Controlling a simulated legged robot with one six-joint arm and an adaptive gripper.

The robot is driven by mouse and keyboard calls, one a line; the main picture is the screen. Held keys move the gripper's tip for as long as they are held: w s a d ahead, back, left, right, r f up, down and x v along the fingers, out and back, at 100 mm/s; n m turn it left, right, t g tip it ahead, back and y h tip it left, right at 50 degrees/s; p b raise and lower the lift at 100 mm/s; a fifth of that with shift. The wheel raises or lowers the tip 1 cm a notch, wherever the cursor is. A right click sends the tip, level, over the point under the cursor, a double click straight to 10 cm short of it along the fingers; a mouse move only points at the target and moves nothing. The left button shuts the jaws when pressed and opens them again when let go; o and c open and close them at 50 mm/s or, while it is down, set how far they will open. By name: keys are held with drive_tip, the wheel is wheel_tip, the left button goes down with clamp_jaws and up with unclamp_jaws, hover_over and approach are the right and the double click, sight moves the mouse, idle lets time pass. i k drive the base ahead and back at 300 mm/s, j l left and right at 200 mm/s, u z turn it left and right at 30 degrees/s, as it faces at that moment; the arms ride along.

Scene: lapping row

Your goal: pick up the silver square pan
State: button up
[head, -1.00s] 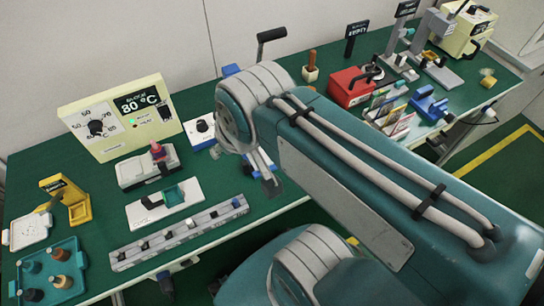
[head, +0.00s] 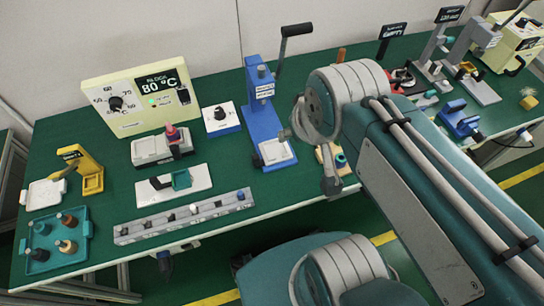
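A pale, square, shallow pan (head: 42,194) lies at the far left of the green bench in the head view, beside a yellow stand (head: 90,170). It looks silver-white and best fits the silver square pan. My gripper (head: 331,186) is only partly in view below the round wrist joint, near the bench's front edge. It is far to the right of the pan and not touching it. I cannot make out whether its fingers are open or shut.
A teal tray (head: 80,247) with several knobbed pieces sits in front of the pan. A cream 80 °C block (head: 137,100), a white plate (head: 199,190), a grey rail (head: 183,217) and a tall blue press (head: 262,112) stand between pan and gripper.

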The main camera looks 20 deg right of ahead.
sight(173, 145)
drive_tip(key=i+j, duration=0.1)
drive_tip(key=j, duration=0.35)
drive_tip(key=i+j, duration=0.1)
drive_tip(key=j, duration=0.3)
drive_tip(key=i+j, duration=0.1)
drive_tip(key=j, duration=0.35)
